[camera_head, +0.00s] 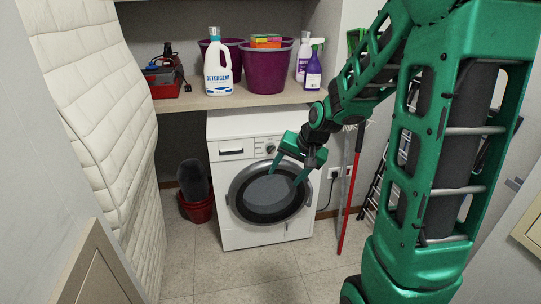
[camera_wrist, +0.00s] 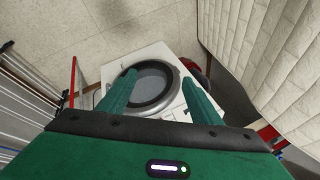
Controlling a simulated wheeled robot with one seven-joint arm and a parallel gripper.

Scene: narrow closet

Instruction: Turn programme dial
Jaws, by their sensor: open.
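The white washing machine (camera_head: 233,234) stands under the shelf, with its round grey door (camera_head: 268,193) shut. Its programme dial (camera_head: 270,149) is a small dark-edged knob on the control panel, just left of my gripper in the head view. My gripper (camera_head: 285,177) is open and empty, in front of the machine, its fingers pointing down over the door area. In the wrist view the two green fingers (camera_wrist: 155,92) are spread apart, with the machine's door (camera_wrist: 153,85) showing between them. I cannot make out the dial in the wrist view.
The shelf (camera_head: 180,103) above holds a detergent bottle (camera_head: 217,70), purple tubs (camera_head: 267,72), spray bottles and a red toolbox. A red bucket (camera_head: 197,209) stands left of the machine. A red pole (camera_head: 350,190) and a ladder stand right. A quilted mattress (camera_head: 95,110) lines the left. Floor in front is clear.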

